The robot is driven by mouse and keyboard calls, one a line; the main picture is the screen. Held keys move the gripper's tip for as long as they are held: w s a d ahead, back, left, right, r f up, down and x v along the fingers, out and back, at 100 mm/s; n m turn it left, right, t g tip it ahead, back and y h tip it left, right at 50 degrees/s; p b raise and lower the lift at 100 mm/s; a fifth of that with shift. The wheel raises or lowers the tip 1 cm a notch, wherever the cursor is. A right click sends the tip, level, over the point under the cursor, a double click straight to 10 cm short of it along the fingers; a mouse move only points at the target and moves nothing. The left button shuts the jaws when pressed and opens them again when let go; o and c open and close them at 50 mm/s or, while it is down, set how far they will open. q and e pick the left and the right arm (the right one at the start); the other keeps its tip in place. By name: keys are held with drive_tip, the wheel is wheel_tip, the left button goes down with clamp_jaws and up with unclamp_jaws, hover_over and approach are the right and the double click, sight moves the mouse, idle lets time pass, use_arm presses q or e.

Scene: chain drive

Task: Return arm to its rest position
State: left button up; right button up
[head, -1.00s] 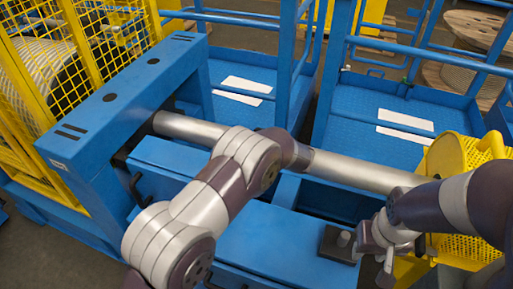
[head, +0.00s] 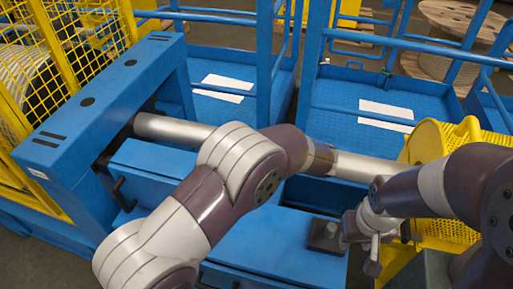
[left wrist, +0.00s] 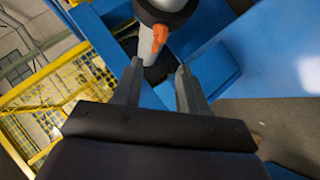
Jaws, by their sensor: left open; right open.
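My left arm (head: 205,200) comes in from the lower left in the head view and reaches across in front of the silver shaft (head: 170,127). Its gripper does not show there. In the left wrist view my left gripper (left wrist: 158,75) is open, with nothing between its two fingers. A grey rounded part with an orange piece (left wrist: 160,38) lies just beyond the fingertips. My right gripper (head: 365,238) is open at the right, beside a dark block with a silver pin (head: 328,234). I see nothing held in it.
A blue beam (head: 105,95) and yellow mesh guard (head: 90,40) stand at the left. A yellow perforated guard (head: 432,140) is close to my right arm. Blue railings (head: 400,42) and platforms lie behind. The blue cover (head: 265,245) below is mostly clear.

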idle(0.3)
use_arm(q)
drive_tip(key=d+f+m+t+h+p, duration=0.1)
drive_tip(key=d+f+m+h, duration=0.1)
drive_tip(key=d+m+h, duration=0.85)
drive_tip(key=s+a+r+m+g+y+p, duration=0.1)
drive_tip(key=s+a+r+m+g+p, duration=0.1)
drive_tip(key=s+a, duration=0.9)
drive_tip(key=s+a+r+m+g+y+p, duration=0.1)
drive_tip(key=s+a+r+m+g+p, duration=0.2)
drive_tip(key=s+a+m, duration=0.5)
drive_tip(key=s+a+r+g, duration=0.1)
drive_tip(key=s+a+g, duration=0.1)
drive_tip(key=s+a, duration=0.2)
drive_tip(key=shift+s+a+r+g, duration=0.2)
drive_tip(key=shift+a+r+g, duration=0.2)
drive_tip(key=shift+a, duration=1.05)
